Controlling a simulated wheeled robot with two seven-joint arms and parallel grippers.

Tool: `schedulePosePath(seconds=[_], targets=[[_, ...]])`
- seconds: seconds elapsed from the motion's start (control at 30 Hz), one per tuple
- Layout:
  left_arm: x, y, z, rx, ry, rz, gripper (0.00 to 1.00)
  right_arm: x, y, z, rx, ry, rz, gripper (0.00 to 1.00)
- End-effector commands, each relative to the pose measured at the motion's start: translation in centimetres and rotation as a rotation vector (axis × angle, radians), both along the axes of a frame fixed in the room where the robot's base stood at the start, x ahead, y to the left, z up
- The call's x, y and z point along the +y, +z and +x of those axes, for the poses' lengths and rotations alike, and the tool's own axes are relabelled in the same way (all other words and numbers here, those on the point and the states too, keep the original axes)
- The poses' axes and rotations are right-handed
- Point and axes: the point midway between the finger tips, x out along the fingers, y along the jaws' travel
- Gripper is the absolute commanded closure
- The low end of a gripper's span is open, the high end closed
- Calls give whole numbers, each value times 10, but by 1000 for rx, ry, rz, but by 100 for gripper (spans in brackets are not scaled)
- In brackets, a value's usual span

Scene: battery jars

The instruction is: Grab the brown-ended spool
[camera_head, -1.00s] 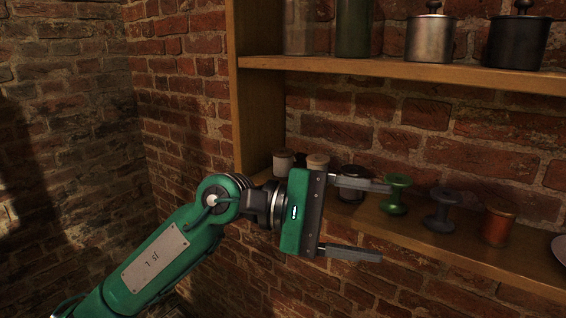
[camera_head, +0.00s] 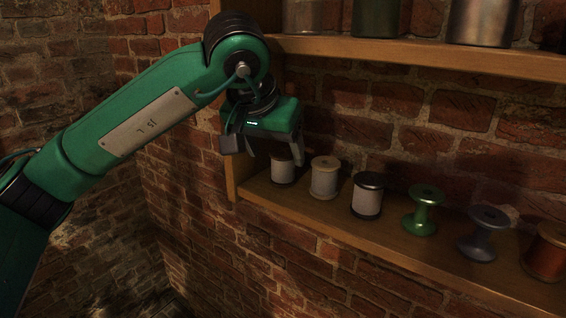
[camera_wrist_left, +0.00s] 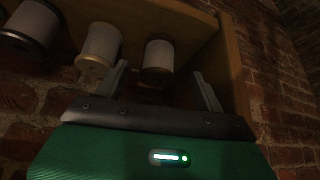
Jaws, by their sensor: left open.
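The brown-ended spool (camera_head: 283,171) stands upright at the far left end of the lower shelf, wound with pale thread. My left gripper (camera_head: 263,160) is open in front of it and hides its upper part in the head view. In the left wrist view, the brown-ended spool (camera_wrist_left: 158,55) shows between and just beyond the two fingertips, with its brown end towards the gripper (camera_wrist_left: 160,78). I cannot tell whether the fingers reach past its sides. My right gripper is not in view.
A pale tan-ended spool (camera_head: 324,178) stands close beside it. A black-ended spool (camera_head: 367,196), a green spool (camera_head: 424,210), a grey spool (camera_head: 484,233) and a copper-coloured one (camera_head: 545,252) follow along the lower shelf (camera_head: 330,222). The shelf's side panel is at left; the upper shelf is above.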

Motion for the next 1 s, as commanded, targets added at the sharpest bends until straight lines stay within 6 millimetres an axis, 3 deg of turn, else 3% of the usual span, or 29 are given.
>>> schedulePosePath(seconds=[0.4, 0.67, 0.9, 1.0], targets=[[-15, -42, 27, 5, 0, -3, 30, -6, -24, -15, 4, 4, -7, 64], [-15, -45, 29, 2, 0, -3, 30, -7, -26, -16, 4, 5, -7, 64], [-15, -45, 29, 2, 0, -3, 73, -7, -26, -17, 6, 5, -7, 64], [-15, -45, 29, 2, 0, -4, 77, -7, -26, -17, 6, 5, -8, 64]])
